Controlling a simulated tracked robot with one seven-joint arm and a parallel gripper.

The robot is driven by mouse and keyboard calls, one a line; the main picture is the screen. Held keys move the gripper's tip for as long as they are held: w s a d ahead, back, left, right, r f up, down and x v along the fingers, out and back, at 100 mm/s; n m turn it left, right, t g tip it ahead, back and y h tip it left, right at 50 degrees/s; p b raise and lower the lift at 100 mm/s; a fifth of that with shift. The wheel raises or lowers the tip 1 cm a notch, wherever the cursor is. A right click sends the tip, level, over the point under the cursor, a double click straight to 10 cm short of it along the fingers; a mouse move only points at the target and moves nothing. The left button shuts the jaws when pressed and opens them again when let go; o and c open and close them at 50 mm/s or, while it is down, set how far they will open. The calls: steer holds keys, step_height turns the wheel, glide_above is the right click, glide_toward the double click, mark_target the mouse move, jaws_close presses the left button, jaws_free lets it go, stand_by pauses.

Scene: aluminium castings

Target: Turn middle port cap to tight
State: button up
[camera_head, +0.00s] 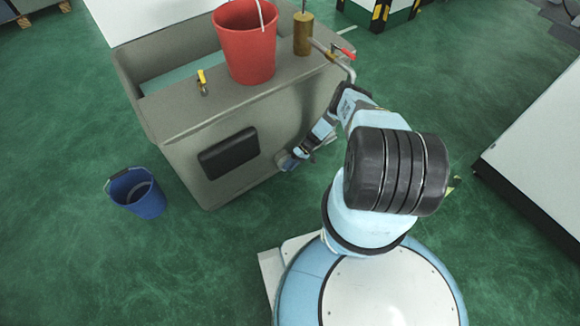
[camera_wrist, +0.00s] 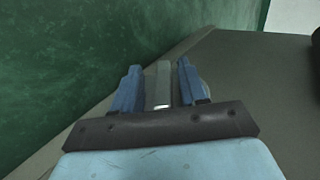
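My gripper (camera_head: 289,160) is low at the side wall of the grey tank (camera_head: 190,130), right of the black panel on that wall. In the wrist view its two blue fingers stand either side of a narrow grey bar (camera_wrist: 160,85), which looks like the grip of a port cap. A rounded edge shows behind the right finger. The fingers are very close to the bar; I cannot tell whether they press on it. The cap's face and any other port caps are hidden or too small to make out.
A red bucket (camera_head: 247,42) stands on the tank, beside a brass cylinder (camera_head: 303,34) and a red-handled valve (camera_head: 343,50). A yellow-handled valve (camera_head: 202,81) is at the left. The black panel (camera_head: 229,153) is beside my gripper. A blue bucket (camera_head: 137,192) stands on the green floor.

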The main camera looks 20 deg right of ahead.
steer(key=shift+a+h, duration=0.1)
steer(key=shift+h, duration=0.2)
